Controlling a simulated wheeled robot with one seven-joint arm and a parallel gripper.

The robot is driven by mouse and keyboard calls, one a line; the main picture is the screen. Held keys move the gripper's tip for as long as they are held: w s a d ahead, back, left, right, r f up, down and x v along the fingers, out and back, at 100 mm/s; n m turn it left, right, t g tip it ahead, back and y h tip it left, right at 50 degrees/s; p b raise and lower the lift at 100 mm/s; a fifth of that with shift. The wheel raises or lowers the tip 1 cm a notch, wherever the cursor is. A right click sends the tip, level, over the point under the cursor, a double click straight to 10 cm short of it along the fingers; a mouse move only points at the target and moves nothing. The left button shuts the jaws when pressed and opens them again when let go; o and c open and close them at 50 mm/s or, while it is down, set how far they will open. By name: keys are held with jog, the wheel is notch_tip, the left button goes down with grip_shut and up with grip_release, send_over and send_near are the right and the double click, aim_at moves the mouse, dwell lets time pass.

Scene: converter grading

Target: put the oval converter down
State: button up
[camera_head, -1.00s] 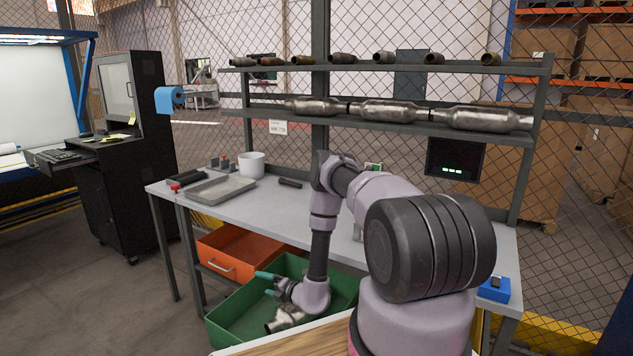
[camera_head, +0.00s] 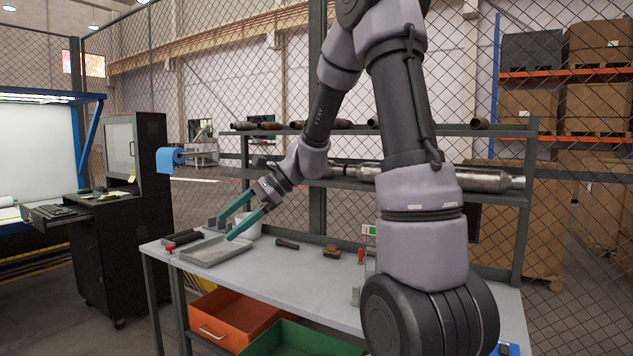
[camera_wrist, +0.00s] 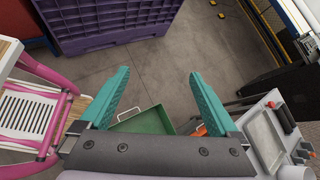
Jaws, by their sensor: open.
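My gripper (camera_head: 226,230) is open, with its two teal fingers apart and nothing between them. In the head view it hangs over the left part of the workbench, above the grey metal tray (camera_head: 215,250). It also shows empty in the wrist view (camera_wrist: 160,73). The green crate (camera_head: 292,340) stands below the bench and is cut off by the picture edge. The converter seen in it earlier does not show in the head view now. A silver converter (camera_head: 490,180) lies on the middle shelf; others there are partly hidden by my arm. I cannot tell which is the oval one.
The orange drawer bin (camera_head: 235,318) sits left of the green crate. A white cup (camera_head: 248,226) and small tools stand on the bench (camera_head: 310,277). Pipe pieces lie on the top shelf. A purple crate (camera_wrist: 110,22) stands on the floor in the wrist view.

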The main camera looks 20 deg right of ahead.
jog(key=s+d+r+n+t+h, duration=0.3)
jog(key=s+d+r+n+h, duration=0.1)
jog(key=s, duration=0.5)
jog(key=s+d+r+n+t+h, duration=0.3)
jog(key=s+d+r+n+h, duration=0.1)
jog(key=s+d+r+n, duration=0.3)
jog(key=shift+s+d+n+h, duration=0.3)
jog(key=shift+s+d, duration=0.75)
jog(key=shift+s, duration=0.1)
